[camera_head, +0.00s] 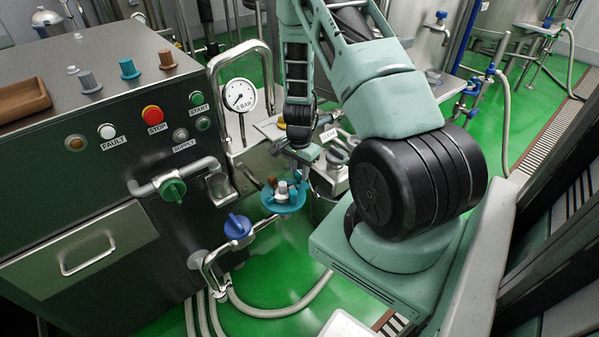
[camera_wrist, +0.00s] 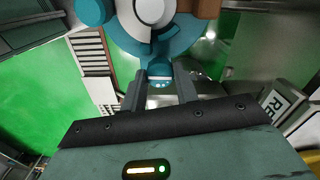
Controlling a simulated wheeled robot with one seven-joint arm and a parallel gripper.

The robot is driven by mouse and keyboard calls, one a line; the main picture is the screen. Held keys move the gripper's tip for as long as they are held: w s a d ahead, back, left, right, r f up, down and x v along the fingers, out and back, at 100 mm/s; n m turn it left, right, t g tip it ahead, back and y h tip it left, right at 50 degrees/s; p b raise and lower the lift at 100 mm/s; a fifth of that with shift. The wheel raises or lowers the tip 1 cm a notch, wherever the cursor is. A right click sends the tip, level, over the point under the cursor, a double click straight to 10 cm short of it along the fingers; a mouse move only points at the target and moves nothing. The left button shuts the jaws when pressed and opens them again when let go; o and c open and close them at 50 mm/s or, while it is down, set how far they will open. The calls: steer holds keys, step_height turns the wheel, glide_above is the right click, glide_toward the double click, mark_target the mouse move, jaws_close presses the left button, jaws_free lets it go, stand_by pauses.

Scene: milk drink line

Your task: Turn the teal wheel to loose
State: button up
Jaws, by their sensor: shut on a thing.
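The teal wheel (camera_head: 283,208) stands at the front of the steel machine, low in the middle of the head view. It has a pale grey hub and a brown knob (camera_head: 272,181) on its rim. In the wrist view the teal wheel (camera_wrist: 184,40) fills the top middle, cut off by the frame edge. My gripper (camera_wrist: 159,84) is shut on a small teal part at the wheel's near rim, with one dark finger on each side. In the head view my gripper (camera_head: 302,174) reaches the wheel from behind, and its fingertips are hard to make out.
A blue-handled valve (camera_head: 238,227) and a green-handled valve (camera_head: 173,189) sit left of the wheel. A pressure gauge (camera_head: 240,95) stands behind it. The control panel with the red stop button (camera_head: 152,115) is at left. Hoses lie on the green floor (camera_head: 265,275).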

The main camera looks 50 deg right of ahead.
mark_target(299, 172)
steer(key=n+b, duration=0.1)
steer(key=n, duration=0.5)
steer(key=shift+n, duration=0.3)
stand_by(0.4)
steer(key=o, duration=1)
step_height(299, 172, up, 18)
steer(key=shift+f, duration=0.25)
